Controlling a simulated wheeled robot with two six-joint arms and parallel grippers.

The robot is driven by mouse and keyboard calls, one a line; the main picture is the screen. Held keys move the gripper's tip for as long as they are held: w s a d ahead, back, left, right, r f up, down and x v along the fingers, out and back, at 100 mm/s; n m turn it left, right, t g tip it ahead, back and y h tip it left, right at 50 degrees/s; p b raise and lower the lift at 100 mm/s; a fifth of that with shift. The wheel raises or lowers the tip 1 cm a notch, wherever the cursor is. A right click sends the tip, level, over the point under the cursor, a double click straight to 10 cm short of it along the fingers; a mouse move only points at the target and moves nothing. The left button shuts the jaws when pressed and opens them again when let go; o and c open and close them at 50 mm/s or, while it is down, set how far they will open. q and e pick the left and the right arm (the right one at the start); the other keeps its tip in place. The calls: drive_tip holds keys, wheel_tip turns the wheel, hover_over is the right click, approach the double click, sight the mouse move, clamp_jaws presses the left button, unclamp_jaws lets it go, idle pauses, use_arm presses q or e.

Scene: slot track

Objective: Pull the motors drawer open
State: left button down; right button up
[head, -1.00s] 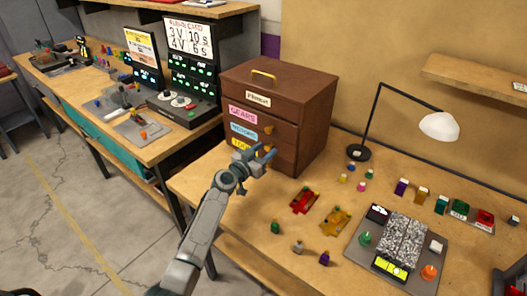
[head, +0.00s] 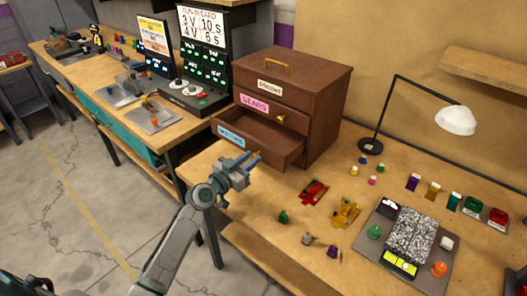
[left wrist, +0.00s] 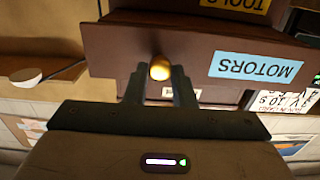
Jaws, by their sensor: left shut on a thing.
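The motors drawer (head: 264,146), with a blue label, stands well out of the brown cabinet (head: 322,115), and its inside shows. My left gripper (head: 247,163) is in front of it. In the left wrist view the two fingers (left wrist: 159,80) are shut on the drawer's gold knob (left wrist: 160,67), beside the blue MOTORS label (left wrist: 256,68). The gears drawer (head: 264,107), with a pink label, is shut above it. The tools drawer below is mostly hidden in the head view; its yellow label (left wrist: 236,4) shows in the left wrist view. My right gripper is out of view.
A desk lamp (head: 456,121) stands right of the cabinet. Red (head: 314,191) and orange (head: 345,212) parts and small pegs lie on the bench in front. A grey tray (head: 372,237) is at the right. A control panel (head: 200,90) stands behind left.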

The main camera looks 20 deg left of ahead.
use_arm(q)
drive_tip(key=v, duration=0.2)
drive_tip(key=shift+s+a, duration=0.1)
drive_tip(key=shift+s, duration=0.2)
drive_tip(key=c, duration=1.2)
unclamp_jaws()
drive_tip(key=shift+c, duration=0.2)
drive_tip(key=b+v, duration=0.2)
drive_tip(key=v, duration=0.8)
drive_tip(key=shift+s, duration=0.35)
drive_tip(key=shift+a, duration=0.1)
